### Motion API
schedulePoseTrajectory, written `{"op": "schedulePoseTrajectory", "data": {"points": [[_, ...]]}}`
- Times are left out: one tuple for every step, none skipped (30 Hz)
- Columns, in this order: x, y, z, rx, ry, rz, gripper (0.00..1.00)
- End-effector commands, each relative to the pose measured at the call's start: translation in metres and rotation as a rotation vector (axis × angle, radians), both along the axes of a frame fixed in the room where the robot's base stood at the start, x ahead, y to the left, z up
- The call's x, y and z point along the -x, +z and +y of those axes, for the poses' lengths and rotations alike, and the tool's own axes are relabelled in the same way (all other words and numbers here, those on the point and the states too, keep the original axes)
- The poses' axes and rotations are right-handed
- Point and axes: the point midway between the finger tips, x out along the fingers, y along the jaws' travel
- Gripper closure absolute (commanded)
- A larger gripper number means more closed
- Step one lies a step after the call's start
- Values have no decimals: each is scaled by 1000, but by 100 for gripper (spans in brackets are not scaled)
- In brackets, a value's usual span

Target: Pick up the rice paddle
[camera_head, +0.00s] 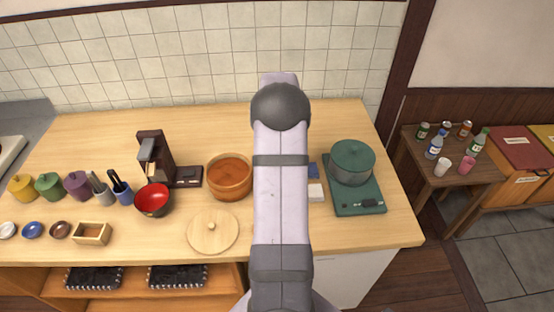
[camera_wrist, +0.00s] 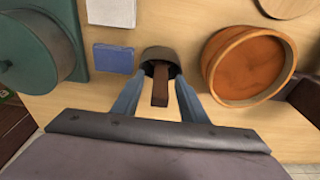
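In the wrist view a brown wooden handle (camera_wrist: 160,84), likely the rice paddle's, stands up out of a small dark brown round holder (camera_wrist: 160,59). Its lower end is hidden inside the holder. My gripper (camera_wrist: 159,86) is open, with one blue-grey finger on each side of the handle. Gaps show between the handle and both fingers, so it is not clamped. In the head view my own arm covers the paddle, the holder and my gripper.
A round wooden tub (camera_head: 229,177) stands left of my arm, with a round wooden lid (camera_head: 212,232) in front. A blue block (camera_wrist: 113,59) and a pale block (camera_wrist: 112,12) lie beside the holder. A green pot (camera_head: 352,161) stands on a green base at the right.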

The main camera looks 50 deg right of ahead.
Motion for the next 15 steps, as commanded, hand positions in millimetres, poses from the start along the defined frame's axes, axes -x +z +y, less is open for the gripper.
{"op": "schedulePoseTrajectory", "data": {"points": [[0,-3,0,-1,0,1,61],[0,-4,0,-1,0,1,61],[0,-5,0,-1,0,1,61],[0,-5,0,0,0,0,61],[0,-6,0,0,0,0,61],[-1,-6,0,0,0,0,61],[-1,-6,0,0,0,0,61],[0,-6,0,0,0,0,61],[0,-6,0,0,0,0,61],[-1,-6,0,0,0,0,66],[0,-6,0,0,0,0,73],[-1,-6,0,0,0,0,82],[-1,-5,0,0,0,0,90],[-1,-5,0,0,0,0,97],[0,-5,0,0,0,0,100]]}}
